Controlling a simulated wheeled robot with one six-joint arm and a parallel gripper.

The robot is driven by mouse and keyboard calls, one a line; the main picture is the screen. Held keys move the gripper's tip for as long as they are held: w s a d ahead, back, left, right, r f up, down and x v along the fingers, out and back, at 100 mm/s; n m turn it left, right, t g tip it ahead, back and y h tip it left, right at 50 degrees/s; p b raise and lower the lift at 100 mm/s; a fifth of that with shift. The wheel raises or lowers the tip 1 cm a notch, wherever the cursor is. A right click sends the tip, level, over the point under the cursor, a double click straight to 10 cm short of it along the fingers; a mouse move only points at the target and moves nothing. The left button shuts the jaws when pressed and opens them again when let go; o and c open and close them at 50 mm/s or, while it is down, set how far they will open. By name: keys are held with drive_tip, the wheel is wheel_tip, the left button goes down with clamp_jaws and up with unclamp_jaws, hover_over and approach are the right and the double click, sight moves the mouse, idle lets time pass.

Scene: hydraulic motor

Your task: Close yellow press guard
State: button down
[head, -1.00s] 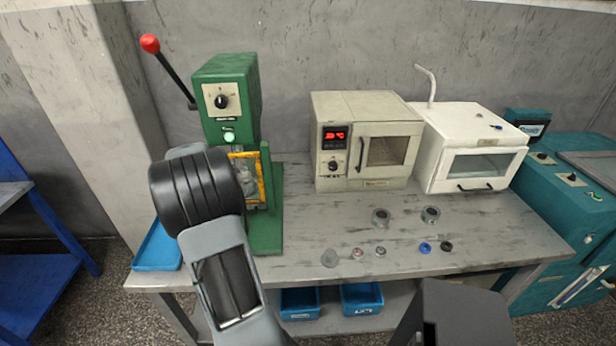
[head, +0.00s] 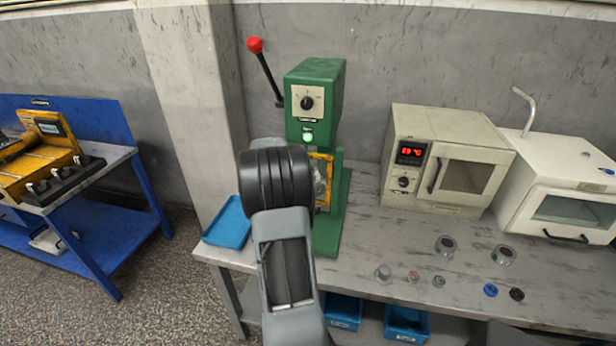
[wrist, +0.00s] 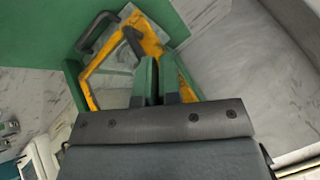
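The green press (head: 316,88) stands at the back left of the grey bench, with a red-knobbed lever and a lit green button. Its yellow guard (head: 328,165) shows only in part beside my arm, which hides the rest. In the wrist view the guard (wrist: 92,88) is a tilted yellow frame around a clear panel. A dark handle (wrist: 97,32) is at its upper left. My gripper (wrist: 160,75) is right in front of the guard's lower right part. Its fingers look close together; I cannot tell whether they touch the guard. The head view hides the gripper behind my arm.
A beige oven (head: 447,160) and a white cabinet (head: 565,195) stand to the right. Several small rings and parts lie along the bench front, including a blue ring (head: 490,290). A blue tray (head: 229,222) lies left of the press. A blue table (head: 100,255) stands further left.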

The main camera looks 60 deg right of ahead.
drive_tip(key=shift+d+r, duration=0.2)
drive_tip(key=w+a+r+b, duration=0.2)
drive_tip(key=a+r+b, duration=0.3)
drive_tip(key=a+r, duration=0.2)
drive_tip(key=shift+w+a+r, duration=0.25)
drive_tip(key=shift+a+r, duration=0.1)
drive_tip(key=shift+a, duration=0.9)
drive_tip(key=s+a+f+n+g+y, duration=0.2)
drive_tip(key=s+a+f+n, duration=0.2)
drive_tip(key=a+f+n, duration=0.25)
drive_tip(key=s+a+n+y, duration=0.1)
drive_tip(key=s+a+n, duration=0.3)
drive_tip(key=a, duration=0.4)
drive_tip(key=s+a+f+n+y, duration=0.1)
drive_tip(key=s+a+n, duration=0.3)
drive_tip(key=a, duration=0.5)
drive_tip(key=s+a+n+t+y, duration=0.1)
drive_tip(key=s+a+n+y, duration=0.1)
drive_tip(key=s+a+n, duration=0.3)
drive_tip(key=shift+s+a+f, duration=0.2)
drive_tip(key=shift+s+a, duration=0.1)
drive_tip(key=shift+a, duration=1.75)
